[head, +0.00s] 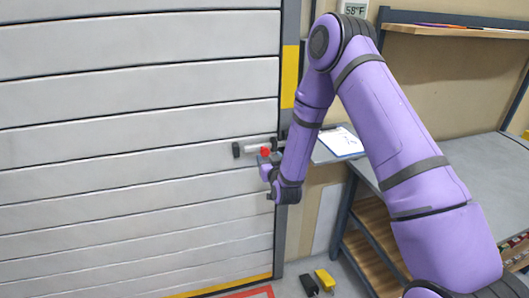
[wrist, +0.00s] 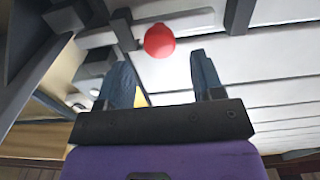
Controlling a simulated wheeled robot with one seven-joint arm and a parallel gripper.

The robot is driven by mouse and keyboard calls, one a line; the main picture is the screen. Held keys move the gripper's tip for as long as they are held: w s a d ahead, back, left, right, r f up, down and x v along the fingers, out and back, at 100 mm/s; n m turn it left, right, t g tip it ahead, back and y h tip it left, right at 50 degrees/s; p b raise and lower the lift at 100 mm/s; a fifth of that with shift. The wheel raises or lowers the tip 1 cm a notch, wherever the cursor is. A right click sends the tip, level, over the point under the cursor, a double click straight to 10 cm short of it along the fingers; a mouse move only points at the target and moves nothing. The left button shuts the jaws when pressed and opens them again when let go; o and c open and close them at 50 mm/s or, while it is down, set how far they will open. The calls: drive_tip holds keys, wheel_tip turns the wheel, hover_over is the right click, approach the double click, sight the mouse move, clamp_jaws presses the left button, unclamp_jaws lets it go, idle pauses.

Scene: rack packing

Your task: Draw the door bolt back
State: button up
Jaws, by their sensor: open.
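The door (head: 130,150) is a wall of wide light-grey slats at the left in the head view. Its bolt (head: 255,144) is a pale horizontal bar near the door's right edge, with a dark left end and a red knob (head: 265,152). My gripper (head: 268,163) is at the knob, coming from the right and below. In the wrist view the bolt bar (wrist: 190,22) crosses the top and the red knob (wrist: 159,40) lies just beyond the gap between the fingertips. My gripper (wrist: 160,60) is open and empty. My arm hides the bolt's right end in the head view.
A grey post with a yellow band (head: 290,77) borders the door. A workbench (head: 480,165) with a clipboard (head: 342,142) and a shelf (head: 450,32) stand at the right. Black and yellow objects (head: 325,279) lie on the floor below the arm.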

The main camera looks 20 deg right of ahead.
sight(249, 149)
drive_tip(key=w, duration=0.5)
drive_tip(key=shift+w, duration=0.35)
clamp_jaws()
drive_tip(key=a, duration=0.5)
drive_tip(key=shift+a, duration=0.1)
unclamp_jaws()
drive_tip(key=shift+s, duration=0.1)
drive_tip(key=s, duration=1)
drive_tip(key=shift+s, duration=0.35)
